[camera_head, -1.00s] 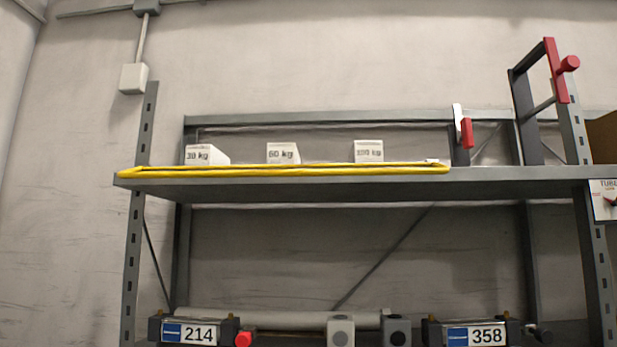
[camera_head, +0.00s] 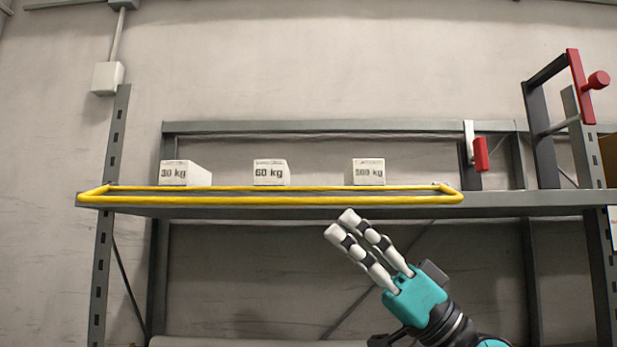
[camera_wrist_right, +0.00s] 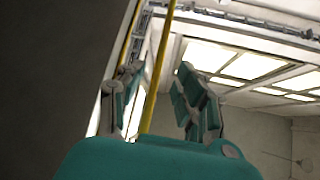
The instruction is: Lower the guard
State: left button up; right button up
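The guard appears to be the yellow bar frame (camera_head: 270,199) along the front of the upper shelf; it is level and also shows as a yellow bar in the right wrist view (camera_wrist_right: 160,55). My right gripper (camera_head: 341,223) is just below its right half in the head view, fingers pointing up and left. In the right wrist view the fingers (camera_wrist_right: 160,75) are spread apart, and the bar runs through the gap between them in the picture. I see no grip on it; depth to the bar is hard to judge. My left gripper is out of view.
White blocks marked 30 kg (camera_head: 185,173), 60 kg (camera_head: 271,172) and 100 kg (camera_head: 367,172) stand on the grey shelf (camera_head: 510,204) behind the bar. A small red-handled lever (camera_head: 481,154) and a larger red-handled frame (camera_head: 583,90) stand to the right.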

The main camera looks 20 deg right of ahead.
aim_at(309, 201)
jog(key=p+x, duration=0.3)
jog(key=x, duration=0.3)
jog(key=shift+r, duration=0.25)
jog(key=shift+w+a+r, duration=0.15)
jog(key=shift+a+r, duration=0.05)
jog(key=shift+a, duration=0.1)
jog(key=shift+a+r, duration=0.1)
jog(key=shift+a, duration=0.05)
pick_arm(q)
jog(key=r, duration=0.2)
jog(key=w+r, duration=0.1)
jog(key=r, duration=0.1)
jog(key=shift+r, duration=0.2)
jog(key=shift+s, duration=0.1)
pick_arm(e)
grip_shut()
